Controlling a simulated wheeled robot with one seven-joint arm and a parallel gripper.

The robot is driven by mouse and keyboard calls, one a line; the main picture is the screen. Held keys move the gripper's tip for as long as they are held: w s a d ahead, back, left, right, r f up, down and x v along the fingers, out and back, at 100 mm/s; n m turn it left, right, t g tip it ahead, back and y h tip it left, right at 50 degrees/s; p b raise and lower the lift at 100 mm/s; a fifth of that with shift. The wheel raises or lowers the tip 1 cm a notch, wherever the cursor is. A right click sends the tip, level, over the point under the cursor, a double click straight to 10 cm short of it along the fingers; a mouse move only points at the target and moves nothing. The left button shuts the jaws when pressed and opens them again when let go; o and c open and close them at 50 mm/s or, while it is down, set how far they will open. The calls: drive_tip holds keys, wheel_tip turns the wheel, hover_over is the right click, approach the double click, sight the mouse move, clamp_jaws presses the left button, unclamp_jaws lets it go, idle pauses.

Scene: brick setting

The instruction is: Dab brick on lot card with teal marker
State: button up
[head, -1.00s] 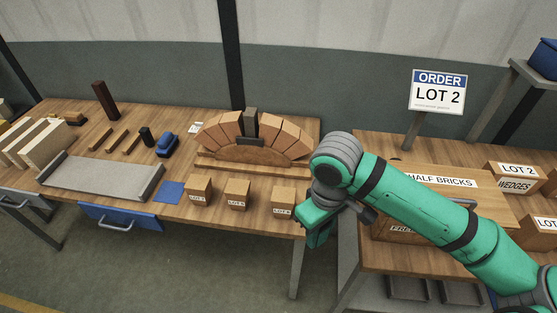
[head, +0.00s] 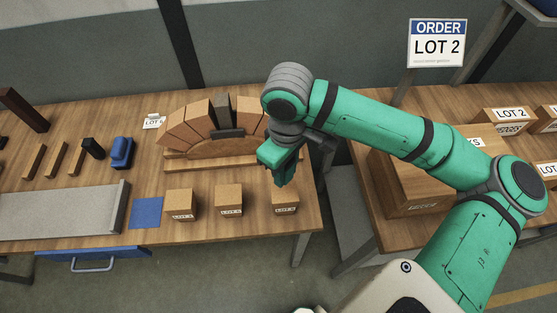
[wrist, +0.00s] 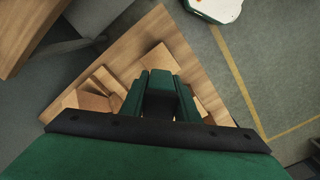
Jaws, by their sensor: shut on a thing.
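My gripper (head: 281,178) hangs above the table, just right of the brick arch and behind the rightmost small box. In the wrist view its green fingers (wrist: 160,98) are shut on a dark green piece, which looks like the teal marker; its colour blends with the fingers, so its outline is unclear. A small white lot card (head: 153,121) stands at the back of the table, left of the arch. Three tan boxes with white labels, a left one (head: 182,204), a middle one (head: 229,199) and a right one (head: 285,200), stand along the front edge; their small print is unreadable.
The brick arch (head: 185,126) stands behind the boxes. A blue square (head: 145,212), a grey tray (head: 60,209), a blue block (head: 122,152) and a black piece (head: 94,148) lie left. The order sign (head: 437,43) reads LOT 2, above the right table with cartons (head: 505,121).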

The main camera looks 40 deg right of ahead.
drive_tip(key=shift+f, duration=2.85)
drive_tip(key=shift+f, duration=0.65)
drive_tip(key=shift+r, duration=3.55)
drive_tip(key=shift+s, duration=0.1)
